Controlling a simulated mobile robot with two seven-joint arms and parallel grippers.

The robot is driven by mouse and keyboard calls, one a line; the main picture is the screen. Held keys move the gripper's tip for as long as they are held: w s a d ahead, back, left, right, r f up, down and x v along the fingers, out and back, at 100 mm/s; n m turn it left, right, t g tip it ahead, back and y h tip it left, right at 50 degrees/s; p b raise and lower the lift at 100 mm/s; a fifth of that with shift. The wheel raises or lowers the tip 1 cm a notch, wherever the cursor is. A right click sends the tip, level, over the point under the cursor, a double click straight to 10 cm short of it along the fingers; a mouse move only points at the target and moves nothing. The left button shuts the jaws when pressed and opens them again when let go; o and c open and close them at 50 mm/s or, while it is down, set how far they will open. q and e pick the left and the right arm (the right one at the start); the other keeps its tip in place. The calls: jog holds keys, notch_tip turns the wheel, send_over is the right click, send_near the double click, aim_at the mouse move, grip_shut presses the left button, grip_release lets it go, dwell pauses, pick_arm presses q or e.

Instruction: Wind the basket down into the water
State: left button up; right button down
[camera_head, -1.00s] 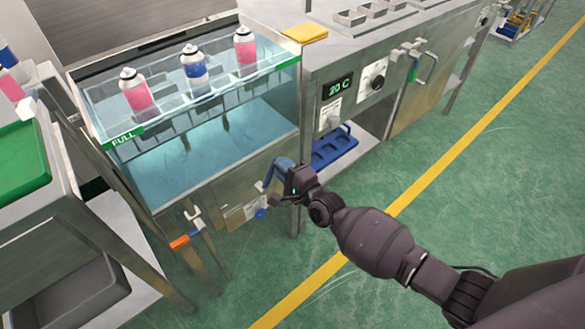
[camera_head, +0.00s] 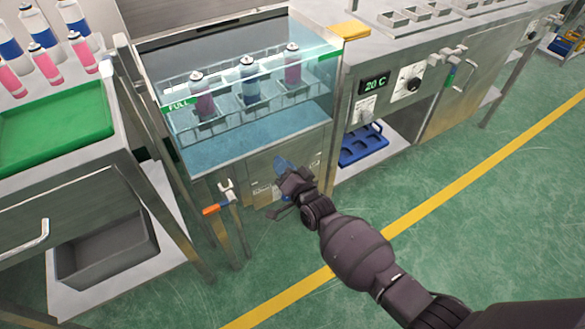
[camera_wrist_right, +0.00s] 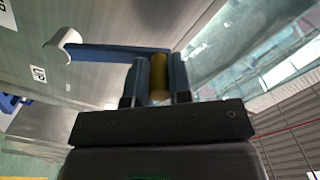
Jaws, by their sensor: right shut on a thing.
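The glass-fronted water tank (camera_head: 187,158) stands left of centre, with a green FULL mark (camera_head: 180,106). The basket (camera_head: 225,108) hangs inside it, holding three spray cans: two pink ones (camera_head: 205,106) (camera_head: 292,72) and a blue one (camera_head: 250,88) between them. The cans look dulled through glass or water; their exact depth is unclear. My right gripper (camera_head: 284,168) is at the tank's front panel. In the right wrist view, its blue fingers are shut on the yellow crank knob (camera_wrist_right: 159,78), beside the blue crank arm (camera_wrist_right: 105,54). My left gripper is out of view.
A valve with an orange handle (camera_head: 215,209) sticks out at the tank's lower left. A bench with a green tray (camera_head: 50,138) and several cans stands left. A control panel reading 20 C (camera_head: 375,85) is right of the tank. Green floor lies open in front.

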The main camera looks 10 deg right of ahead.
pick_arm(q)
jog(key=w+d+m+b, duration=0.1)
jog(key=b, duration=0.3)
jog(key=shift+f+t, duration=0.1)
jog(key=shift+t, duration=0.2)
pick_arm(e)
jog(key=s+a+f+n, duration=0.2)
jog(key=a+f+n, duration=0.3)
jog(key=f+n, duration=0.4)
jog(key=shift+a+f+n, duration=0.3)
jog(key=shift+n, duration=0.8)
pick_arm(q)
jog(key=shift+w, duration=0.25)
pick_arm(e)
jog(key=shift+s, duration=0.1)
jog(key=shift+f, duration=0.1)
jog(key=c, duration=1.1)
grip_release()
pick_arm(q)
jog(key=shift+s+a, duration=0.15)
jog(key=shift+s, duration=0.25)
pick_arm(e)
jog(key=shift+o, duration=0.3)
